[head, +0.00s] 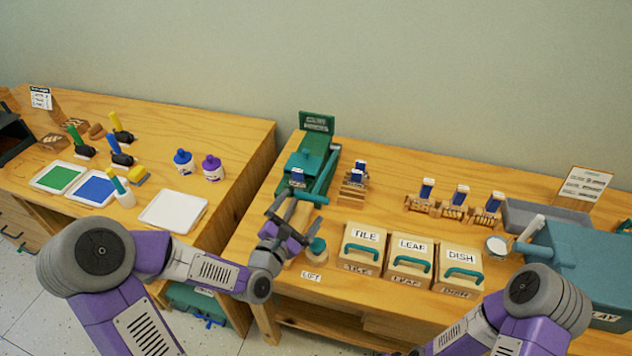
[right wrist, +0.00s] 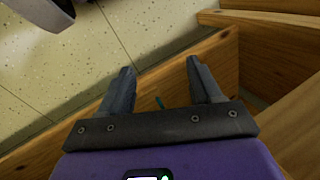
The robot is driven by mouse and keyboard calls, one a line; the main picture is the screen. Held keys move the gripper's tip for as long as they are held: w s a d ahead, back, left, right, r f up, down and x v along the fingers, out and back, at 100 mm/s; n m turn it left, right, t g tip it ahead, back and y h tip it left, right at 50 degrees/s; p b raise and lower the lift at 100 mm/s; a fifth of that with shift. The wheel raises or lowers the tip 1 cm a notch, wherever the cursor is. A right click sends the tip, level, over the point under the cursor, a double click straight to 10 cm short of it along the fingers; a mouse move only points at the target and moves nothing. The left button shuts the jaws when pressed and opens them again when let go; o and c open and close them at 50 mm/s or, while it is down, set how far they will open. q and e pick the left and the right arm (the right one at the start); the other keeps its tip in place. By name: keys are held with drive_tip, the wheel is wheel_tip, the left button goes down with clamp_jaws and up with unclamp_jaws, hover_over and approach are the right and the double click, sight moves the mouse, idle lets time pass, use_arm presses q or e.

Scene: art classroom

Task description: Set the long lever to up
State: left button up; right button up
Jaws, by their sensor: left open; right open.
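A green press-like machine (head: 303,164) stands at the back left of the right-hand table. A long teal lever (head: 326,176) runs along its right side and slopes down toward the front. My left gripper (head: 294,205) is open at the machine's front, close to the lever's near end. I cannot tell whether it touches the lever, and the gripper partly hides the machine's front. My right gripper (right wrist: 160,80) is open and empty in the right wrist view, above the floor and wooden furniture edges. It does not show in the head view.
A round teal knob (head: 317,246) stands by a LIFT label (head: 311,276). Boxes marked TILE (head: 362,255), LEAF (head: 409,262) and DISH (head: 459,267) sit to the right. A teal machine (head: 585,260) fills the far right. A gap separates the two tables.

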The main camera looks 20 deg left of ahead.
sight(311, 193)
use_arm(q)
drive_tip(key=w, duration=0.2)
drive_tip(key=w+d+b, duration=0.1)
drive_tip(key=w, duration=0.2)
drive_tip(key=shift+w+d, duration=0.1)
drive_tip(key=shift+w, duration=0.15)
drive_tip(key=shift+w+d+b, duration=0.1)
drive_tip(key=shift+w+b, duration=0.2)
drive_tip(key=shift+w, duration=0.25)
